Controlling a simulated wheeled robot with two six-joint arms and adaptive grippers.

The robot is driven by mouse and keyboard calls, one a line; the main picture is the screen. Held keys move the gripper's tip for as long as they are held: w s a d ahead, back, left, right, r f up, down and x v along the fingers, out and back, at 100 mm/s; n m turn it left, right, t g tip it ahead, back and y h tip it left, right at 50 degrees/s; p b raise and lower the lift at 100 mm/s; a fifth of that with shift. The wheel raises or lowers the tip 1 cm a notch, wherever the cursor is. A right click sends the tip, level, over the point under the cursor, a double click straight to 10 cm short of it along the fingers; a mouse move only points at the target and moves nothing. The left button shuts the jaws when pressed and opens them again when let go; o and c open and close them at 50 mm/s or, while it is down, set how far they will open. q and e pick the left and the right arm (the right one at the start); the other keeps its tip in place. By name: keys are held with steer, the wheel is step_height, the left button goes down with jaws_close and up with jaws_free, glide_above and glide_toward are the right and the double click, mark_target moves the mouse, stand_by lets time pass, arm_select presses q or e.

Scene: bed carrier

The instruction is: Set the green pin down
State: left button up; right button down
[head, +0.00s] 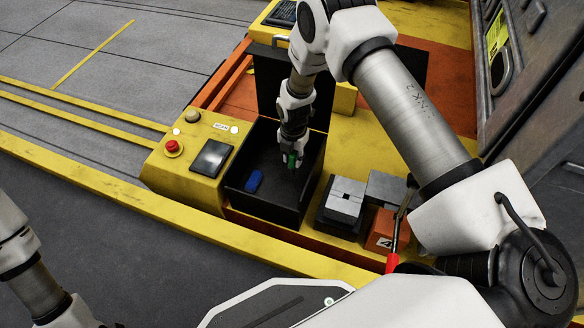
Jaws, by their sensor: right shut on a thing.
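The green pin (293,160) is in my right gripper (292,153), which is shut on it and points down into an open black box (264,211). The pin shows as a small green patch between the fingers, over the box's inside; I cannot tell whether it touches the floor of the box. A blue piece (254,181) lies in the box, to the left of the pin. My left arm shows at the lower left edge, but its gripper is out of view.
The box's black lid (267,92) stands raised behind.

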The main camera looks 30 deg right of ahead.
mark_target(293, 166)
step_height(293, 166, down, 4)
steer(key=shift+f+b, duration=0.1)
steer(key=shift+b, duration=0.8)
steer(key=c, duration=0.9)
jaws_free()
